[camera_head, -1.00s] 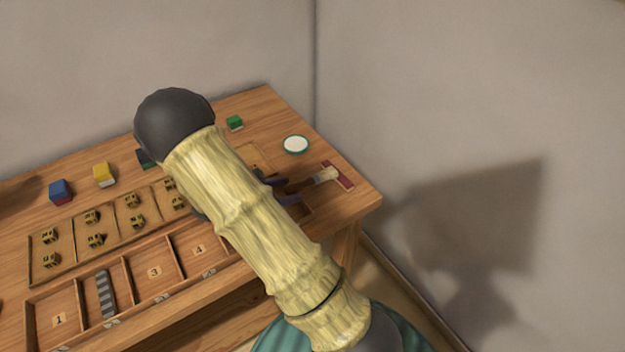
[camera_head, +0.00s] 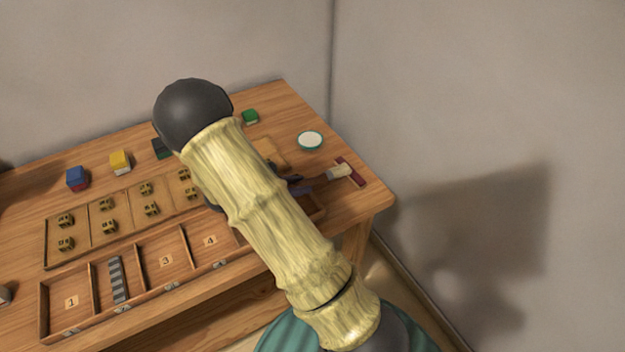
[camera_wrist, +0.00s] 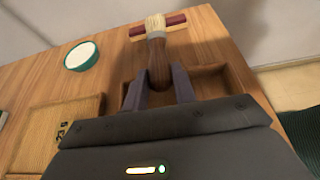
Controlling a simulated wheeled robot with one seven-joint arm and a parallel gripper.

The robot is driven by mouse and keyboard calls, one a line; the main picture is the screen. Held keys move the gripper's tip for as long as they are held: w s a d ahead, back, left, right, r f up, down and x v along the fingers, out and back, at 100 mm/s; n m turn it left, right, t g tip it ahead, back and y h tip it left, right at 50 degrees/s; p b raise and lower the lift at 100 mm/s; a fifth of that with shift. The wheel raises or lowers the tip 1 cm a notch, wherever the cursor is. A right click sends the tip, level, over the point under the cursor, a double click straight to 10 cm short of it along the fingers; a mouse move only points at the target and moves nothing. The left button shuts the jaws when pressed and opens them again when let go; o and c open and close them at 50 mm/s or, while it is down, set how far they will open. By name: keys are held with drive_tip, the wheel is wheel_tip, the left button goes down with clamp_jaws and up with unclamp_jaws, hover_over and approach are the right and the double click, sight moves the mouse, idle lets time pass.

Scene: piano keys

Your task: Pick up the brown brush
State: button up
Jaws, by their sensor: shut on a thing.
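The brown brush (camera_wrist: 158,62) has a dark brown handle and pale bristles. My gripper (camera_wrist: 160,85) is shut on its handle, with one dark finger on each side, in the wrist view. The bristle end points away from my gripper, over a dark red bar with a pale front. In the head view the brush (camera_head: 338,173) shows at the right end of the table, and my gripper (camera_head: 300,185) is partly hidden behind my arm. I cannot tell whether the brush is clear of the table.
A white and green round dish (camera_head: 310,140) is near the brush. The red bar (camera_head: 350,171) lies near the table's right edge. A numbered compartment tray (camera_head: 142,285) runs along the front. Yellow (camera_head: 120,161), blue (camera_head: 77,178) and green (camera_head: 250,117) blocks stand toward the back.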

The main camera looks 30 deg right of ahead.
wheel_tip(320, 180, up, 10)
drive_tip(key=shift+p, duration=0.4)
drive_tip(key=shift+f, duration=0.1)
idle(0.5)
